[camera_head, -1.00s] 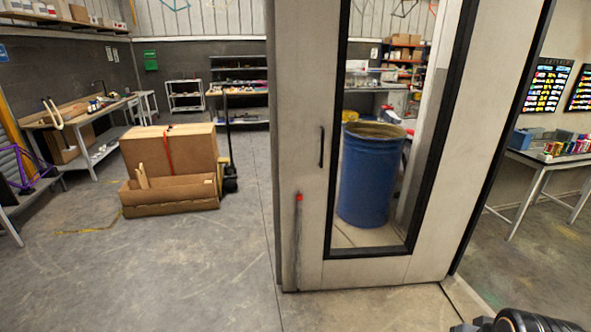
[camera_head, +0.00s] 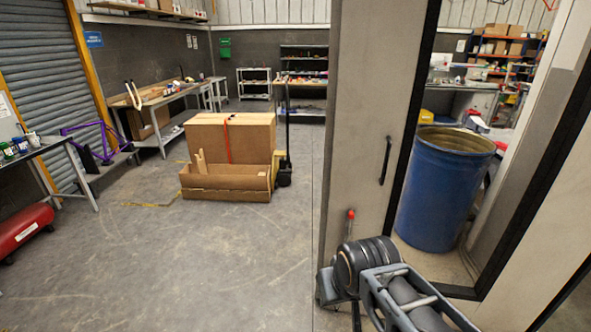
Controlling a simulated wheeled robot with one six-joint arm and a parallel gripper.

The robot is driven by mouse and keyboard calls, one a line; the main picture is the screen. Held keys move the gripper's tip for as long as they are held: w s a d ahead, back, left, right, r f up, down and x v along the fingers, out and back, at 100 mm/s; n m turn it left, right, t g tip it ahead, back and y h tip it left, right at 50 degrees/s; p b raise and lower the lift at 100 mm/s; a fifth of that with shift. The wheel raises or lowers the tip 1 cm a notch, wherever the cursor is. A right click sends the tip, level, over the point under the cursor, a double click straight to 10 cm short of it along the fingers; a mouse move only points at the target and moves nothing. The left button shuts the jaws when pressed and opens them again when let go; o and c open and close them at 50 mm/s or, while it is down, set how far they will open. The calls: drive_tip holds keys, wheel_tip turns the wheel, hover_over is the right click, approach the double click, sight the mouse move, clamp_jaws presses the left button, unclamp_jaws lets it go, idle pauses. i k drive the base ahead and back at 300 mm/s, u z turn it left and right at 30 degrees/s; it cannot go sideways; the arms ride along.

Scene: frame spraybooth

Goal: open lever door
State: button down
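The light grey door panel (camera_head: 362,120) stands upright right of centre, with a black-framed window. A black vertical handle (camera_head: 386,160) is on its face, left of the window. A thin upright rod with a red tip (camera_head: 351,215) is low on the panel; its lower part is hidden behind my arm. My arm reaches in from the bottom right, in front of the door's lower part. Grey parts at its far end, probably my gripper (camera_head: 328,288), show below and left of the handle. The fingers are not clear, and I cannot tell whether they touch anything.
A blue drum (camera_head: 440,195) shows through the window. A cardboard box (camera_head: 235,140) stands on the floor at centre left. Workbenches (camera_head: 150,103) line the left side, with a red tank (camera_head: 20,228) nearby. The floor (camera_head: 200,270) left of the door is clear.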

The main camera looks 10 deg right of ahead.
sight(380, 50)
drive_tip(key=u, duration=0.5)
drive_tip(key=i, duration=2.4)
drive_tip(key=z, duration=0.45)
drive_tip(key=i, duration=1.2)
drive_tip(key=z, duration=1.6)
drive_tip(key=i, duration=0.8)
drive_tip(key=z, duration=0.8)
